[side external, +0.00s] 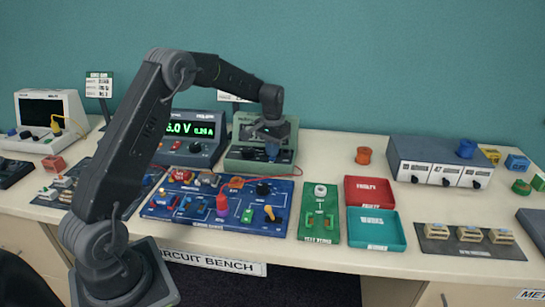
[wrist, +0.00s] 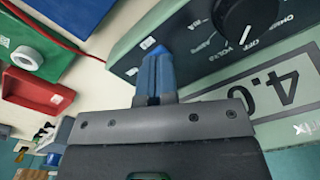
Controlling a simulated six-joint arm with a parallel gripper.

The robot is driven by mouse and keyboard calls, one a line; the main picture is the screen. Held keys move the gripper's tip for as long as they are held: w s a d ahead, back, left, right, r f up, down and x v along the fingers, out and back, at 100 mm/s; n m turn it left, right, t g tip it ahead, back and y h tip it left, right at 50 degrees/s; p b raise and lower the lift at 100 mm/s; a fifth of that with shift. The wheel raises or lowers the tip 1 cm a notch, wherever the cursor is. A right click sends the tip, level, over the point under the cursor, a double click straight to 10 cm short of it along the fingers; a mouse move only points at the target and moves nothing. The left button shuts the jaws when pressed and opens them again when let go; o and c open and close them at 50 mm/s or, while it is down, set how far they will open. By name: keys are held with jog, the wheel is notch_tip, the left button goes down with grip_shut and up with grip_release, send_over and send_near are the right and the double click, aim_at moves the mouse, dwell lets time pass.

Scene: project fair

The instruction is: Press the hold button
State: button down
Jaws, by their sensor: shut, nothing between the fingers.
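The pale green meter (side external: 234,153) stands at the back of the bench, right of the power supply. In the wrist view the meter (wrist: 190,65) appears upside down, with a black dial (wrist: 248,20) and a display reading about 4.0 (wrist: 265,92).
The power supply (side external: 195,135) stands left of the meter. A blue circuit board (side external: 165,211) and a green test board (side external: 308,232) lie in front. A red tray (side external: 370,190) and a teal tray (side external: 376,229) are to the right. A red lead (wrist: 70,42) runs beside the meter.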

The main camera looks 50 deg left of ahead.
jog(key=shift+f, duration=0.4)
jog(key=shift+r, duration=0.15)
notch_tip(320, 180, up, 10)
dwell(1.2)
jog(key=s+d+r+m+t, duration=0.1)
jog(key=s+d+r+t, duration=0.2)
jog(key=s+d+r, duration=0.85)
jog(key=s+d+f+m+t, duration=0.1)
jog(key=s+d+f, duration=0.1)
jog(key=s+d, duration=0.3)
jog(key=s+d+f+m+t, duration=0.1)
jog(key=s+d+f, duration=0.2)
jog(key=s, duration=1)
jog(key=shift+d+f+t, duration=0.2)
jog(key=shift+d+t, duration=0.1)
jog(key=shift+d, duration=0.7)
